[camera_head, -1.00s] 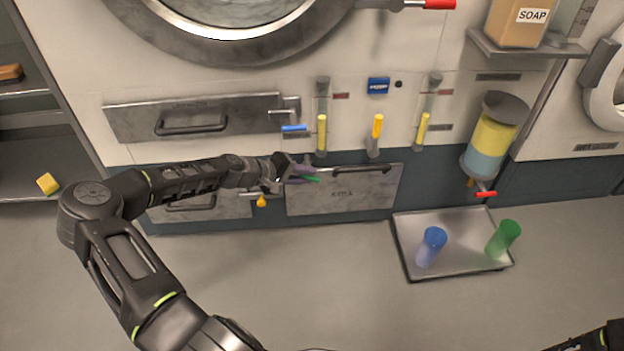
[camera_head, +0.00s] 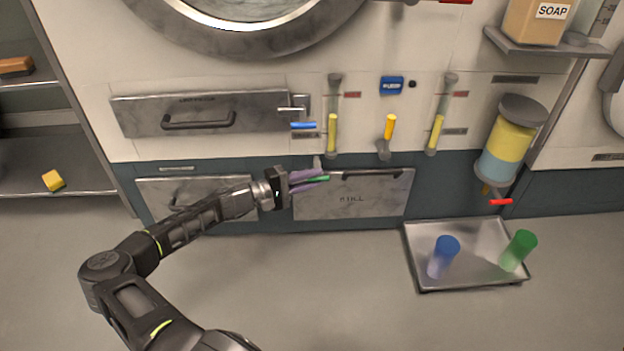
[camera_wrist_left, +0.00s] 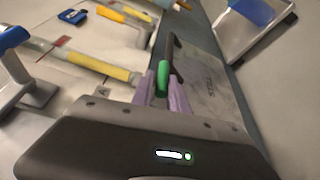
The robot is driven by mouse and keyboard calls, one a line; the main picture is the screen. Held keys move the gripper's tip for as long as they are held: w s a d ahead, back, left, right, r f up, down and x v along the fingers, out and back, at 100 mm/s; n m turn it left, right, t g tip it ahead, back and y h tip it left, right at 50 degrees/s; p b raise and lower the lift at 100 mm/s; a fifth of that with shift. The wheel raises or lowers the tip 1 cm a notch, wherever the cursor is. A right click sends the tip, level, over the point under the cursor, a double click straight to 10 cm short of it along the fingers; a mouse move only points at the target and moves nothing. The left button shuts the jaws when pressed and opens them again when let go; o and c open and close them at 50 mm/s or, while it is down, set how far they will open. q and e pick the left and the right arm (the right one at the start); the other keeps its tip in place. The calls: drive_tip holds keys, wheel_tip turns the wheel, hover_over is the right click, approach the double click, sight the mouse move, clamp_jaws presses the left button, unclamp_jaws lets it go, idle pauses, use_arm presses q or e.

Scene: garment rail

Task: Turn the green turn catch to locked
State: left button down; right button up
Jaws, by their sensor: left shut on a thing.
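In the left wrist view the green catch (camera_wrist_left: 163,79) shows between the two purple fingers. The catch's pivot is partly hidden by the fingers. My right gripper is not in view.
A yellow handle (camera_head: 389,128) and a blue catch (camera_head: 303,125) are on the wall above. A tray (camera_head: 466,284) with a blue cup (camera_head: 443,257) and a green cup (camera_head: 518,250) lies at the right. The floor in front is clear.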

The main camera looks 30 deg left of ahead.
use_arm(q)
drive_tip(key=shift+d+f, duration=0.1)
drive_tip(key=shift+d, duration=0.15)
drive_tip(key=c, duration=1.3)
unclamp_jaws()
drive_tip(key=shift+a, duration=0.1)
drive_tip(key=shift+s+a+p, duration=0.3)
drive_tip(key=shift+s, duration=0.1)
drive_tip(key=p+v, duration=0.2)
drive_tip(key=v, duration=0.4)
drive_tip(key=shift+s+a, duration=0.15)
drive_tip(key=shift+s, duration=0.2)
